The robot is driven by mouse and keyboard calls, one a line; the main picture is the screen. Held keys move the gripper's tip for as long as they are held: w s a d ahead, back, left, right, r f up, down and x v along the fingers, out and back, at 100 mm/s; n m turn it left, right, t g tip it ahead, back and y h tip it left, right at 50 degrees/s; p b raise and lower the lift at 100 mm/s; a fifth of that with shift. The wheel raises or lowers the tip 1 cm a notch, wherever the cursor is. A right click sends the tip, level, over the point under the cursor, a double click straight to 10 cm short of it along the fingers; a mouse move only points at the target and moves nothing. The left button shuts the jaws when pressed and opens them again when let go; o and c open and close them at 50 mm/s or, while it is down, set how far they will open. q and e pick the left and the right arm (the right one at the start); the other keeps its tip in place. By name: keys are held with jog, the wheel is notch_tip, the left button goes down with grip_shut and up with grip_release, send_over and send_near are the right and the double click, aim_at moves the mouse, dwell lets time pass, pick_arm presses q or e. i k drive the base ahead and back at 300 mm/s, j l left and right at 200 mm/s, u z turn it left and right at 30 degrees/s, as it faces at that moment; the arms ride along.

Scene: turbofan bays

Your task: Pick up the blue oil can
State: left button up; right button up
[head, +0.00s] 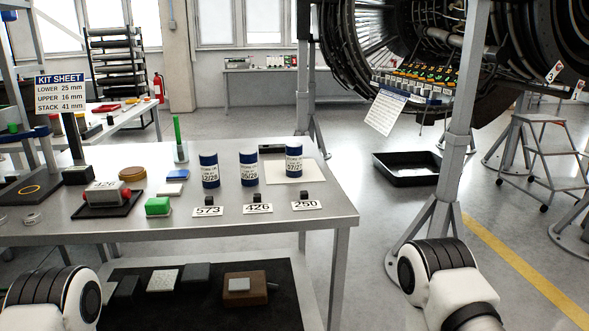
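Three cans with blue tops and bottoms and white printed labels stand upright on the metal workbench (325,222): a left can (209,170), a middle can (249,167) and a right can (293,160). Their label print is too small to read surely. The right can stands on a pale sheet (290,178). I cannot tell which one is the oil can. Parts of both my arms show at the bottom corners, away from the cans; neither gripper is visible.
A green block (158,206), an amber disc (132,174) and a device with red ends (105,194) on a dark mat sit left of the cans. A lower shelf (200,313) holds blocks. A black tray (405,170) lies on the floor beyond the bench.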

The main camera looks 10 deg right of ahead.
aim_at(293, 150)
jog(key=i+l+z, duration=0.15)
jog(key=z, duration=0.2)
jog(key=i+l+z, duration=0.1)
jog(key=i+z, duration=0.25)
jog(key=k, duration=0.1)
